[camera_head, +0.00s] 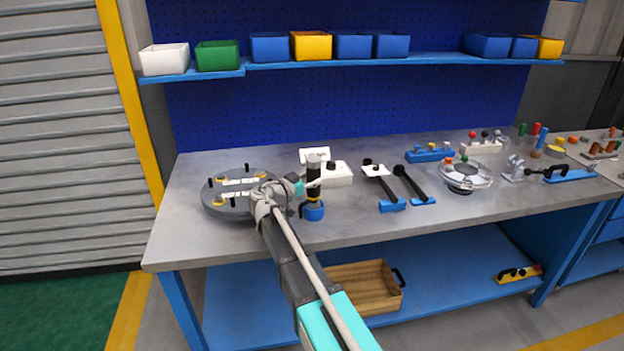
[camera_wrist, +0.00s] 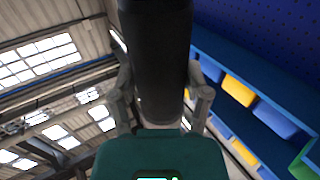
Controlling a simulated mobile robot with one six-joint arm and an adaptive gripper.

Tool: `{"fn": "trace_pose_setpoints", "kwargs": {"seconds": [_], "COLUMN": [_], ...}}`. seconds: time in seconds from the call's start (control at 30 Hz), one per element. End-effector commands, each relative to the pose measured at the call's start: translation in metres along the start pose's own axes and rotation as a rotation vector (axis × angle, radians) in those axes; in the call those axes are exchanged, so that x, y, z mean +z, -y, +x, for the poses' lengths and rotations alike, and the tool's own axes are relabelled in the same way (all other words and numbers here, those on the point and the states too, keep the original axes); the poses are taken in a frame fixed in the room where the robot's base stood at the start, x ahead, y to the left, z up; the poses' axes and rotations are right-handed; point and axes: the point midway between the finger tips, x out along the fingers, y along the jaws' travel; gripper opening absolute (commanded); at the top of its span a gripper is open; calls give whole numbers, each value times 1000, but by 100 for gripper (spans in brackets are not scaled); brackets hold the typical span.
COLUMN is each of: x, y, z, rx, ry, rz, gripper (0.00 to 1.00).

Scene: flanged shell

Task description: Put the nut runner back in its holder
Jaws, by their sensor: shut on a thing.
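The nut runner (camera_head: 314,168) is an upright dark cylinder with a yellow band low on it, near the left-middle of the bench in the head view. My gripper (camera_head: 311,184) comes from the left and is shut around its middle. In the wrist view the dark body of the nut runner (camera_wrist: 158,65) stands between my two fingers and hides much of the view. A blue round piece (camera_head: 313,211) is directly below the nut runner, near the bench surface. I cannot tell whether it is the holder or part of the tool, or whether there is a gap.
A grey round flanged plate (camera_head: 222,212) with upright pins lies left of my gripper. A white block (camera_head: 336,175) stands close behind the nut runner. Black-handled tools on blue bases (camera_head: 392,204) lie to the right. The bench front (camera_head: 360,225) is clear.

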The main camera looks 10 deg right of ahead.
Motion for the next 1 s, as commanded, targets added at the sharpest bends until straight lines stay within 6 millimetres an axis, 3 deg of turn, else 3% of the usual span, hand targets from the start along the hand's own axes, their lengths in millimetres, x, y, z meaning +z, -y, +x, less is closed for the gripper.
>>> {"fn": "trace_pose_setpoints", "kwargs": {"seconds": [0.93,0.97,1.0], "x": [15,14,14], "y": [0,0,0], "z": [0,0,0], "rx": [0,0,0], "ry": [-3,-3,-3], "rz": [-1,-1,-1], "gripper": [1,67,75]}}
